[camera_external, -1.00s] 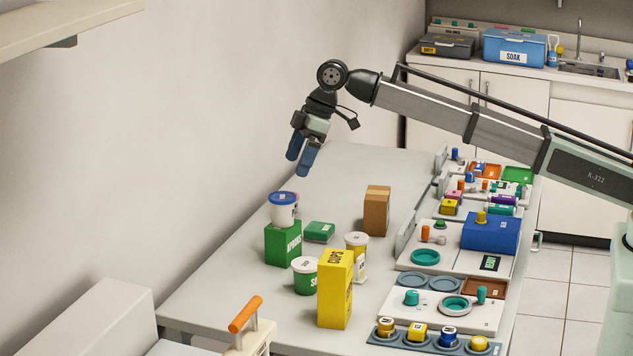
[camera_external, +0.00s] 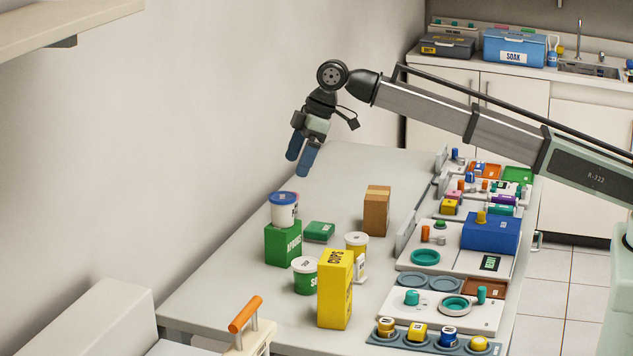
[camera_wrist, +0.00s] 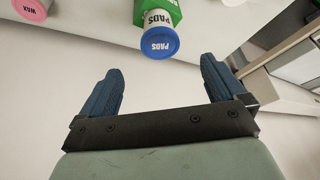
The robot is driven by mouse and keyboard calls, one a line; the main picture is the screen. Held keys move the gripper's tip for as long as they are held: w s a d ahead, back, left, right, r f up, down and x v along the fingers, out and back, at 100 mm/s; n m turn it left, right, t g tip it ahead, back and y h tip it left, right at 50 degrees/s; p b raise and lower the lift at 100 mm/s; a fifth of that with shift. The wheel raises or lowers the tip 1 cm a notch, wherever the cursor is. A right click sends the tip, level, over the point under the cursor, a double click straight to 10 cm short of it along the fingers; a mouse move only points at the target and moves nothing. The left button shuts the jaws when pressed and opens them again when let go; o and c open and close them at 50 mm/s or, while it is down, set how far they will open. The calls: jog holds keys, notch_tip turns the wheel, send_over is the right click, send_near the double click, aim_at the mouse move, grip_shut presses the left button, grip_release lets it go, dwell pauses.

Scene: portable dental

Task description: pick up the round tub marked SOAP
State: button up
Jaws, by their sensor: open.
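The tub marked SOAP looks to be the round green tub with a white lid (camera_external: 305,278), upright on the table. Only the start of its label, "SO", shows; the yellow box (camera_external: 336,288) in front covers its right edge. My gripper (camera_external: 302,164) is open and empty, high above the table, up and behind the tub and well apart from it. In the wrist view, my blue fingers (camera_wrist: 163,92) are spread with nothing between them. The SOAP tub cannot be made out for sure there; a white round thing (camera_wrist: 233,2) is cut off at the top edge.
A green box (camera_external: 283,244) beside the tub carries a white tub with a blue lid (camera_external: 284,208), marked PADS in the wrist view (camera_wrist: 159,43). A pink WAX lid (camera_wrist: 31,7) shows there too.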

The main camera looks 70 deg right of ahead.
jog(key=shift+o, duration=0.2)
jog(key=shift+a, duration=0.15)
jog(key=m+g+h, duration=0.2)
jog(key=m+g, duration=0.2)
jog(key=m, duration=1.5)
send_over(306, 262)
jog(key=a, duration=0.1)
notch_tip(306, 262, down, 8)
jog(key=f, duration=0.8)
jog(key=shift+s+f, duration=0.2)
jog(key=shift+s, duration=0.05)
jog(key=shift+w+d+f, duration=0.1)
jog(key=shift+d+f, duration=0.1)
jog(key=shift+f, duration=1.1)
jog(key=shift+w+d+f, duration=0.1)
jog(key=shift+d+f, duration=0.1)
jog(key=shift+f, duration=1.1)
jog(key=c, duration=1.2)
